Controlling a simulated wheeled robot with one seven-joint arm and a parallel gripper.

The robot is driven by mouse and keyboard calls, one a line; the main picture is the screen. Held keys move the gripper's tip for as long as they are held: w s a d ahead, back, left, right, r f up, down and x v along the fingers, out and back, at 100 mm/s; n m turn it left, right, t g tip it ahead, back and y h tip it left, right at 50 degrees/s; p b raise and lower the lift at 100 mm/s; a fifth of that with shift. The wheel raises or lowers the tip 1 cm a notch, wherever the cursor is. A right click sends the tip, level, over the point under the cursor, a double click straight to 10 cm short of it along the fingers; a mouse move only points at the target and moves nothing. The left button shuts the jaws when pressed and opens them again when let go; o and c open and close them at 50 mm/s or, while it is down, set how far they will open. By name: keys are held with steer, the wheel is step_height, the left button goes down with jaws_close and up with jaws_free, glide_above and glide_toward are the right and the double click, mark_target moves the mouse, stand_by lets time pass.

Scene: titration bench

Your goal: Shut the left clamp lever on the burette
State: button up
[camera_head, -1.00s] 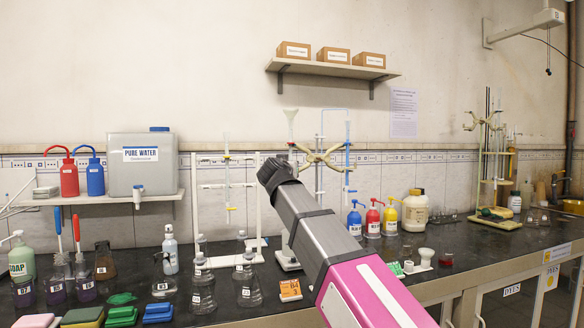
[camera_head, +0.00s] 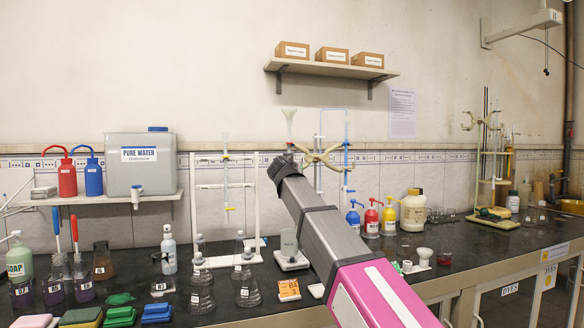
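A burette stand (camera_head: 319,123) is behind my arm, with a brass double clamp (camera_head: 323,156) across its rod. A burette with a pale funnel top (camera_head: 289,116) is on the clamp's left side. A burette with blue markings (camera_head: 346,155) is on its right side. My gripper (camera_head: 281,166) is the dark end of the arm, overlapping the left end of the clamp and the left burette below its funnel. Its fingers are not distinguishable. The left clamp lever is hidden or too small to tell, and I cannot tell whether anything is touched.
A beaker (camera_head: 289,243) stands on the stand's white base. Flasks (camera_head: 202,291) stand to the left of it. Blue, red and yellow bottles (camera_head: 372,219) are to the right. Another white stand (camera_head: 226,185) is at left. A shelf with boxes (camera_head: 332,68) is above.

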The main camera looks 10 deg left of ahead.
steer(key=shift+c, duration=0.3)
jaws_close()
steer(key=shift+a+m+h, duration=0.15)
steer(key=shift+m+h, duration=0.15)
steer(key=shift+w+a+m+g+h, duration=0.25)
steer(key=shift+a+m+g+h, duration=0.4)
steer(key=shift+m+h, duration=1)
steer(key=shift+w+a+m+g+h, duration=0.3)
steer(key=shift+m+g+h, duration=0.65)
steer(key=shift+h, duration=1.35)
steer(key=shift+w+a+m+g+h, duration=0.25)
steer(key=shift+a+m+g+h, duration=0.3)
steer(key=shift+m+h, duration=1.2)
steer(key=shift+d+h, duration=0.1)
steer(key=shift+h, duration=0.2)
